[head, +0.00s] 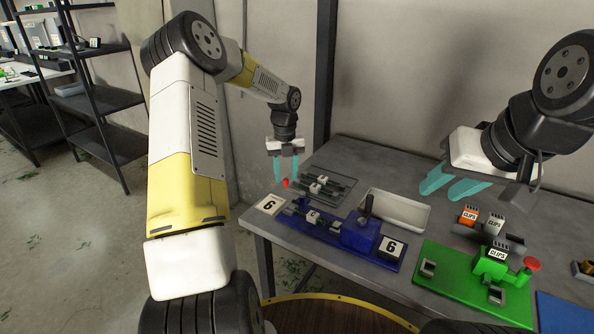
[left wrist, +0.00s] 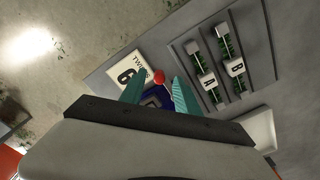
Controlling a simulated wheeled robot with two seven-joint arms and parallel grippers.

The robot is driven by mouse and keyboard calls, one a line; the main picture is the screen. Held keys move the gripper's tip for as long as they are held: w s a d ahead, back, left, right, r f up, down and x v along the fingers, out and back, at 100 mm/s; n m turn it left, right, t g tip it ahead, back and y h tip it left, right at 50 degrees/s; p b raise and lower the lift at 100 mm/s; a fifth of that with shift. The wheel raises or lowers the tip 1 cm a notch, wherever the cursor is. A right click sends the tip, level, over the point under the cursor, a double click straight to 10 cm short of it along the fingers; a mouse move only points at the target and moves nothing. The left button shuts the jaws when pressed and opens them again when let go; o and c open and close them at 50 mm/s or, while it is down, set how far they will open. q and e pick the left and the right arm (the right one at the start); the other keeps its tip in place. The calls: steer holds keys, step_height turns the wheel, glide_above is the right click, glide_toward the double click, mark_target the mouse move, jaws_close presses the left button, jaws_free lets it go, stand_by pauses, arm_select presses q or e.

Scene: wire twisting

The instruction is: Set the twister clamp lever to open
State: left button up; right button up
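The blue twister (head: 361,232) stands on the table below and right of my left gripper, with an upright black post or handle (head: 368,203). A red ball knob (head: 286,183) shows just below the left fingertips; it also shows in the left wrist view (left wrist: 159,76), between the fingers in the picture, near the blue twister part (left wrist: 150,97). I cannot tell for sure that it is the clamp lever, or which way that is set. My left gripper (head: 286,174) is open and empty, pointing down; its teal fingers (left wrist: 158,90) are apart. My right gripper (head: 447,190) is open and empty over the table's right side.
A number 6 card (head: 270,205) lies at the table's left edge. A rack with labelled parts (head: 326,184) and a pale tray (head: 395,211) lie behind the twister. A green fixture (head: 457,278) and clips boxes (head: 468,215) stand to the right.

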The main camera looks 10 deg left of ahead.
mark_target(286, 179)
arm_select(q)
steer(key=shift+r, duration=2.75)
steer(key=shift+r, duration=0.15)
steer(key=s+d+r+n+t, duration=0.3)
steer(key=s+d+r+n, duration=0.1)
steer(key=s+r+n, duration=1.15)
steer(key=s+d+r+n+t+h, duration=0.1)
steer(key=s+d+n+t+h, duration=0.1)
steer(key=s+n, duration=1.3)
steer(key=shift+s+d+r+t, duration=0.25)
steer(key=shift+s+t, duration=0.35)
steer(key=shift+s, duration=0.15)
